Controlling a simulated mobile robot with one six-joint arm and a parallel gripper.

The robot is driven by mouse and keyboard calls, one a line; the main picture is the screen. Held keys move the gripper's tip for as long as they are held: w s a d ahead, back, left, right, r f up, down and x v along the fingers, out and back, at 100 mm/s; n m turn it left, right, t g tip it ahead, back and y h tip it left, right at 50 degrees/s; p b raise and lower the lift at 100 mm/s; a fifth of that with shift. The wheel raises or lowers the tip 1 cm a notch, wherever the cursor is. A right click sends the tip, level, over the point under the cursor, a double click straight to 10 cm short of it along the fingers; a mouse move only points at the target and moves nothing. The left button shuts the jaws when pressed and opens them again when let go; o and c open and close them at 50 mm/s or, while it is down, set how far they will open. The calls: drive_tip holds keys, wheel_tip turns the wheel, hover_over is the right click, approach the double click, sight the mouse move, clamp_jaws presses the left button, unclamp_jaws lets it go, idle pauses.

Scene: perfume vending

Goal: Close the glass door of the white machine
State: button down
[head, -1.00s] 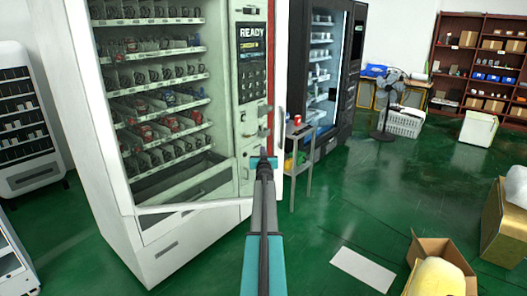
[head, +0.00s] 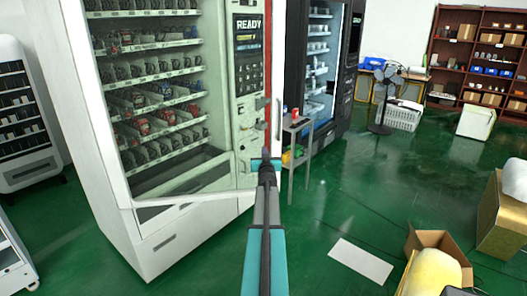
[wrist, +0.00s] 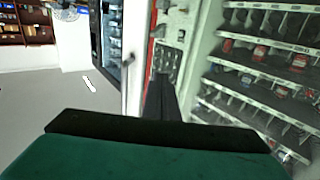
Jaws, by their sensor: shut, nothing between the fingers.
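The white machine (head: 172,240) stands at left centre in the head view, with stocked shelves behind its glass door (head: 165,110). The door's white frame stands a little out from the cabinet at its right edge, so it looks ajar. A handle (head: 280,112) is on that edge and also shows in the wrist view (wrist: 126,75). My gripper (head: 264,162) is shut and empty, at the door's lower right part; the wrist view shows its dark fingers (wrist: 162,92) in front of the glass, beside the frame. I cannot tell whether they touch it.
A fan (head: 385,90) and white basket (head: 403,116) stand farther right. An open box (head: 437,242) is at lower right.

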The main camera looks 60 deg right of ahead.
drive_tip(key=shift+v, duration=1.25)
drive_tip(key=shift+s, duration=0.15)
